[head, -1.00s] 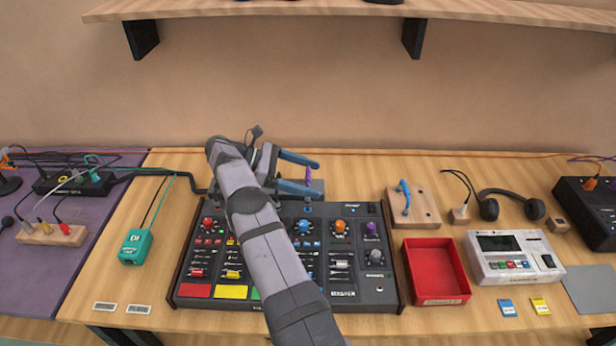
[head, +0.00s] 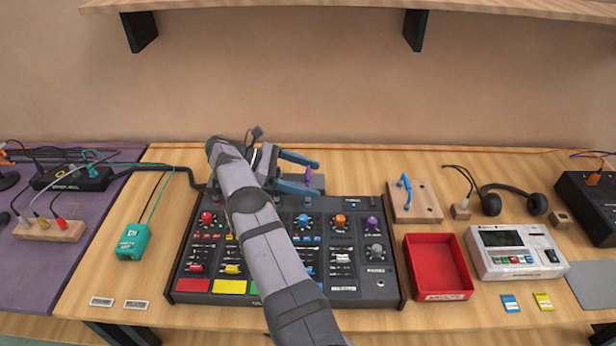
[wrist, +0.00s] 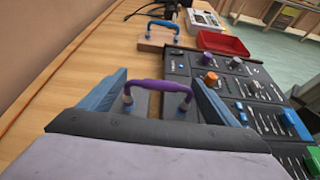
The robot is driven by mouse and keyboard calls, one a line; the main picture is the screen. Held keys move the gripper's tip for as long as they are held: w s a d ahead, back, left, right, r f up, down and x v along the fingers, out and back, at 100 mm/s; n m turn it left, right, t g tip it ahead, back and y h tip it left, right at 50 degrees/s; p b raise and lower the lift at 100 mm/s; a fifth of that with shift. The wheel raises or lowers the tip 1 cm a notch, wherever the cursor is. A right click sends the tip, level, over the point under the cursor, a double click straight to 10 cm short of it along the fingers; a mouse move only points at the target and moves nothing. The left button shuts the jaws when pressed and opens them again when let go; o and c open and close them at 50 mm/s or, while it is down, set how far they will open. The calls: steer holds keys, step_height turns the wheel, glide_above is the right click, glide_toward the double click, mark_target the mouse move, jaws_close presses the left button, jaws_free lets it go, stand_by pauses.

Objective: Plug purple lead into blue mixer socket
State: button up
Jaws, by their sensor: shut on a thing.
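The purple lead (wrist: 158,90) is a short arched cable with a plug at each end. My gripper (wrist: 160,98) is shut on it, with one blue finger at each side; it also shows in the head view (head: 301,173). Both plugs point down, over or at a block behind the mixer; I cannot tell whether they touch it. The mixer (head: 185,262) is a dark panel with coloured knobs. Just in front of my gripper, at its back edge, my arm and fingers crowd the view, and I cannot make out the blue socket clearly.
A wooden block with a blue lead (head: 406,189) stands right of my gripper. A red tray (head: 445,296), a white device (head: 515,253) and headphones (head: 537,204) lie farther right. A green box (head: 133,241) is left of the mixer.

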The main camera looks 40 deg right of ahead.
steer(key=shift+f, duration=0.2)
steer(key=o, duration=1)
steer(key=shift+r, duration=0.1)
step_height(320, 180, up, 10)
steer(key=shift+f+b, duration=0.1)
steer(key=shift+b, duration=0.25)
steer(key=shift+w, duration=0.1)
